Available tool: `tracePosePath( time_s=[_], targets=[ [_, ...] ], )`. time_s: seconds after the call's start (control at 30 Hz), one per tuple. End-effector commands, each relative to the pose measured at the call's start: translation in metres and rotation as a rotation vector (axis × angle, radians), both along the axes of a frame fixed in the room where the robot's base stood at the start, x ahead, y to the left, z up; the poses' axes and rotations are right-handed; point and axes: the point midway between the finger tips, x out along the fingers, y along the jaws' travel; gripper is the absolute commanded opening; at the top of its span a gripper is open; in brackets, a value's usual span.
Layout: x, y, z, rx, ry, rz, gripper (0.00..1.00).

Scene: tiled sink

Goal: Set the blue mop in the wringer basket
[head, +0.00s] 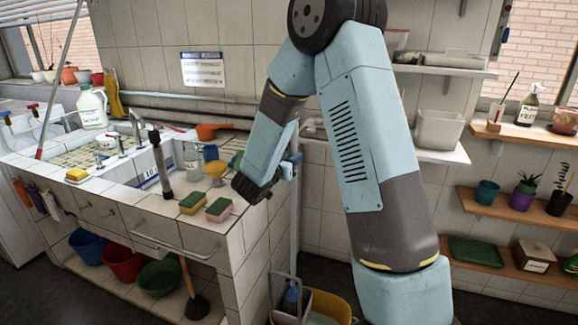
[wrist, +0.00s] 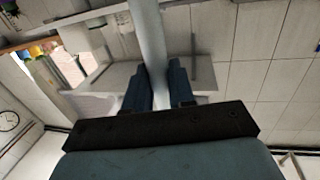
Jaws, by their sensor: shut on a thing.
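The blue mop has a pale grey pole (head: 295,225) that stands close to upright beside the right end of the tiled counter. My gripper (head: 291,163) is shut on the pole at about counter height. In the wrist view the pole (wrist: 148,35) runs between my two dark blue fingers (wrist: 158,88). The blue mop head (head: 292,298) shows low down, within the outline of the grey wringer basket (head: 277,292). The basket is on the yellow bucket (head: 338,304) at the bottom edge. I cannot tell whether the head rests on the basket floor.
The tiled counter (head: 236,232) holds a sink, sponges (head: 193,203), bottles and an orange scoop (head: 212,130). Several coloured buckets (head: 122,262) and a plunger stand beneath. Wall shelves (head: 520,212) with pots are on the right. Bare floor shows by the bucket.

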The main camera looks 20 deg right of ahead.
Motion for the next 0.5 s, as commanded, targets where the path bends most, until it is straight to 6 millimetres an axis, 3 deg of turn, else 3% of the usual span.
tracePosePath(
  time_s=[0.2, 0.5],
  targets=[
    [0.0, 0.0, -0.022, -0.001, -0.001, 0.001, 0.0],
    [0.0, 0.0, -0.023, -0.001, -0.002, 0.001, 0.0]
  ],
)
